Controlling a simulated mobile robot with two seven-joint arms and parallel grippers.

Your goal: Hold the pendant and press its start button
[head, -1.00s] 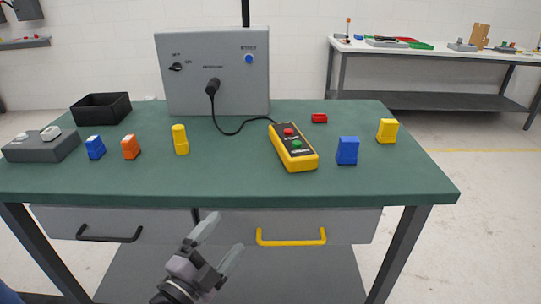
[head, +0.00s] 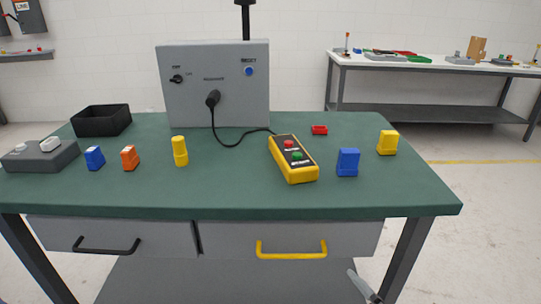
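The pendant (head: 301,174) is a yellow handheld box with a black face, lying on the green tabletop right of centre. On its face are a red button (head: 289,144) and, nearer me, a green button (head: 297,156). Their small labels are not readable. A black cable (head: 236,143) runs from its far end to the grey control box. No gripper touches the pendant. Part of my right gripper (head: 361,287) shows at the bottom edge, below and in front of the table. Too little of it shows to tell its opening. My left gripper is out of view.
The grey control box (head: 225,90) stands at the back. A blue block (head: 348,162), a yellow block (head: 387,142) and a small red part (head: 319,130) lie right of the pendant. A yellow cylinder (head: 180,151) stands left. Tabletop in front of the pendant is clear.

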